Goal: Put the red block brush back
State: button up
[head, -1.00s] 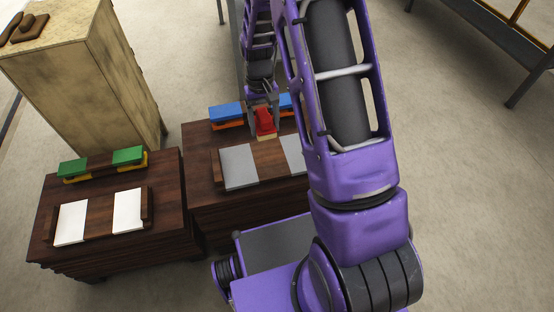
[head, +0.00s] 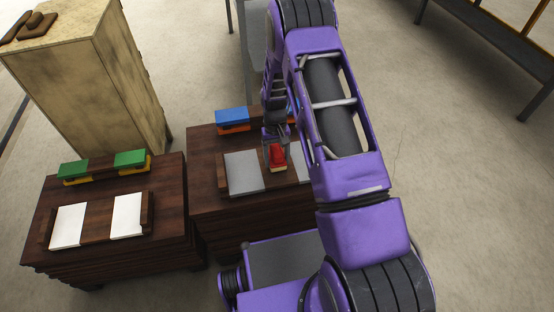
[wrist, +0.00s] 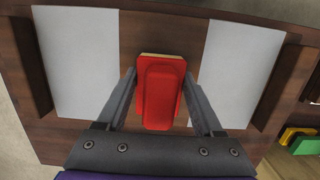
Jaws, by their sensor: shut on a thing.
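The red block brush (head: 277,157) has a red back and handle with a pale yellowish underside. It also shows in the wrist view (wrist: 160,92), between the two grey fingers. My gripper (head: 276,150) is shut on it, one finger on each side; in the wrist view the gripper (wrist: 160,98) spans it. The brush is over the dark wooden strip between two grey plates on the right-hand wooden bench (head: 215,203). Whether its underside touches the wood I cannot tell.
A grey plate (head: 243,172) lies left of the brush; the other is partly hidden by my arm. A blue-and-orange brush (head: 232,118) sits at the bench's back. The left bench holds white plates (head: 68,225) and green-and-yellow brushes (head: 130,159). A tall cabinet (head: 90,85) stands behind.

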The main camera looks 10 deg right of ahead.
aim_at(276, 147)
jog(key=shift+f, duration=0.35)
jog(key=o, duration=1.2)
jog(key=r, duration=0.4)
jog(key=w+r, duration=0.1)
jog(key=r, duration=0.3)
jog(key=w+r+p, duration=0.1)
jog(key=r, duration=0.3)
jog(key=shift+r, duration=0.1)
